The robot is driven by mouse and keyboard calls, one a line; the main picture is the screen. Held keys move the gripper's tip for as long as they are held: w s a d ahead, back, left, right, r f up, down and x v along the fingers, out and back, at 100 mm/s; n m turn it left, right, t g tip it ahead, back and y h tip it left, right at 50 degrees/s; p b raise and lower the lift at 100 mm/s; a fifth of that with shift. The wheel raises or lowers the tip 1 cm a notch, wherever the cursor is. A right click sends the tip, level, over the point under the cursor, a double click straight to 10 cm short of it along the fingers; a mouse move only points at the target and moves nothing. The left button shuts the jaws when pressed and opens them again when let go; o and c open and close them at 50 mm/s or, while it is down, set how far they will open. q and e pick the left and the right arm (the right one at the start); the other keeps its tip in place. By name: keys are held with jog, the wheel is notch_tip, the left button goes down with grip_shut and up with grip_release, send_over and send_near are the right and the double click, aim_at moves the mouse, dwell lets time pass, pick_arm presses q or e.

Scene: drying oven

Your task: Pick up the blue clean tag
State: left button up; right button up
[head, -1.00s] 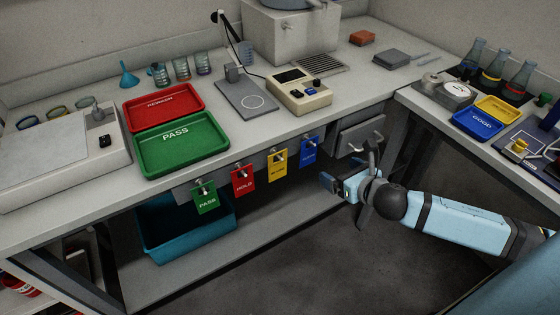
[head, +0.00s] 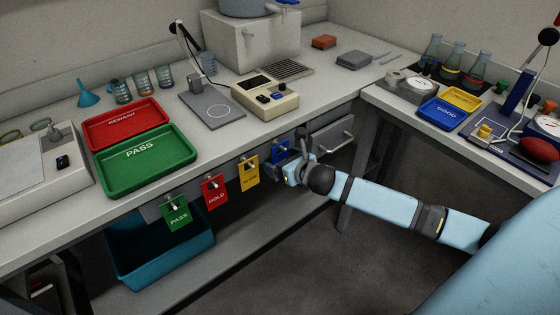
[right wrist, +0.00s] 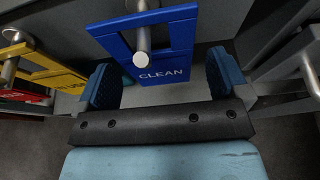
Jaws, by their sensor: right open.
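The blue clean tag (head: 280,152) hangs from a peg under the bench's front edge, at the right end of a row of tags. In the right wrist view the blue clean tag (right wrist: 150,55) hangs on its metal peg, with the word CLEAN near its lower edge. My right gripper (head: 286,165) is just in front of the tag and partly hides it. In the right wrist view my right gripper (right wrist: 160,88) is open, with one blue finger pad on each side of the tag's lower part and gaps between. My left gripper is not in view.
The yellow tag (head: 249,171), red HOLD tag (head: 214,191) and green PASS tag (head: 176,213) hang to the left. A drawer (head: 333,138) is to the right. A teal bin (head: 160,262) sits below. The bench (head: 215,130) overhangs the tags.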

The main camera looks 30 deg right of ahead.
jog(key=shift+w, duration=0.3)
jog(key=c, duration=1)
